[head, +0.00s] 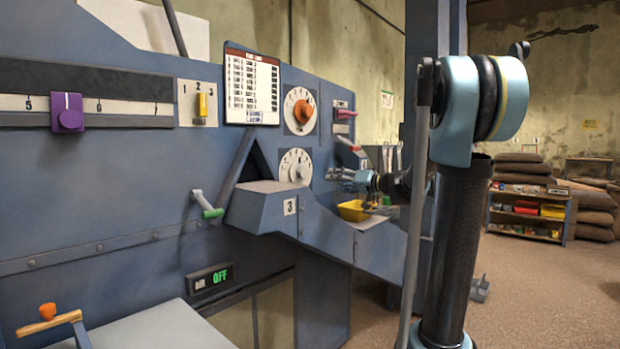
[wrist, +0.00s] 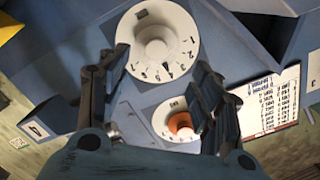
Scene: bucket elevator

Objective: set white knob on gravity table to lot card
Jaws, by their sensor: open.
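The white knob (head: 300,172) sits on a round white dial on the blue gravity table panel, below the dial with the orange knob (head: 304,111). In the wrist view the white knob (wrist: 154,48) is near the top centre, with dial numbers around it. The lot card (head: 252,88) is a white sheet with a red header and rows of print, too small to read. It also shows tilted in the wrist view (wrist: 268,104). My gripper (wrist: 160,62) is open and empty, its fingers on either side of the white knob's dial in the picture; contact cannot be told.
A purple slider (head: 68,113) and a yellow switch (head: 203,104) are on the panel's left. A green-tipped lever (head: 211,212) and a box marked 3 (head: 262,205) lie below. Open floor and shelves (head: 528,211) are right.

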